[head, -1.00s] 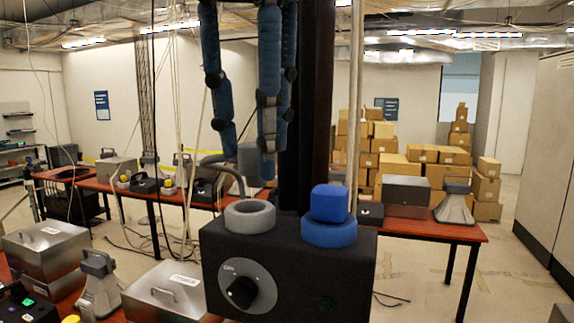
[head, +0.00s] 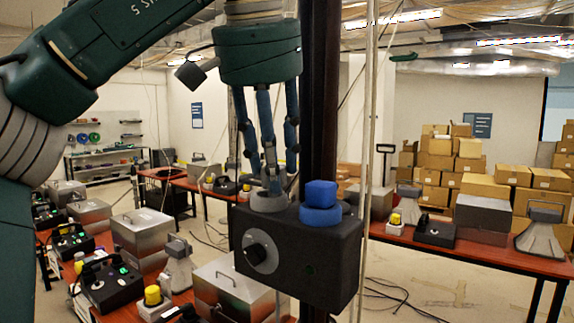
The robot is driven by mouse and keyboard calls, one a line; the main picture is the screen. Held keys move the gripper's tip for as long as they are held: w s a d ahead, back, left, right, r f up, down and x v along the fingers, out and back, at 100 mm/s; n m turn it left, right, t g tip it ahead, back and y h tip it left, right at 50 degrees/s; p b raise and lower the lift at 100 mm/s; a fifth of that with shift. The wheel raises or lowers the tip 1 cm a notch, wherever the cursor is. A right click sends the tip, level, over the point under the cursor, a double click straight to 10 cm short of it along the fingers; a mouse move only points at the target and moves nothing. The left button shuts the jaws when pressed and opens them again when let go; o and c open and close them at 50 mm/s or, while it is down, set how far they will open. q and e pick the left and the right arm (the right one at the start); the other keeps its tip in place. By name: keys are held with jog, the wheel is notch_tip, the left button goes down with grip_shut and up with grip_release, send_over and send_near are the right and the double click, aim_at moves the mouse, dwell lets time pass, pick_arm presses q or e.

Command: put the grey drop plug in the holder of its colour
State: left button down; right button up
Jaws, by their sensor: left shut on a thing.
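A black box (head: 290,257) with a round dial carries two ring holders on its top. The grey holder (head: 268,203) is on the left, and the blue holder (head: 320,216) is on the right with a blue plug (head: 320,192) seated in it. My left gripper (head: 271,178) points straight down just above the grey holder, its blue fingers shut on the grey drop plug (head: 275,187). The plug is mostly hidden by the fingers and shows at the ring's opening; I cannot tell how deep it sits. My right gripper is not in view.
A dark vertical post (head: 319,120) and pale hanging cords (head: 369,140) stand close by the box. Red tables with metal cases (head: 145,240), horn speakers (head: 543,235) and button boxes (head: 108,285) lie around. Cardboard boxes (head: 440,165) are stacked behind.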

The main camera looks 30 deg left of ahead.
pick_arm(q)
jog(key=c, duration=1.4)
grip_release()
jog(key=shift+a+f, duration=0.35)
jog(key=shift+a, duration=0.2)
jog(key=shift+o, duration=1.1)
jog(key=shift+w+a, duration=0.15)
jog(key=shift+a, duration=0.05)
jog(key=shift+w+a+f, duration=0.1)
jog(key=shift+w, duration=0.05)
jog(key=shift+d, duration=0.2)
jog(key=shift+s+d+r, duration=0.15)
jog(key=shift+s+r, duration=0.05)
jog(key=shift+r, duration=0.25)
jog(key=v, duration=0.7)
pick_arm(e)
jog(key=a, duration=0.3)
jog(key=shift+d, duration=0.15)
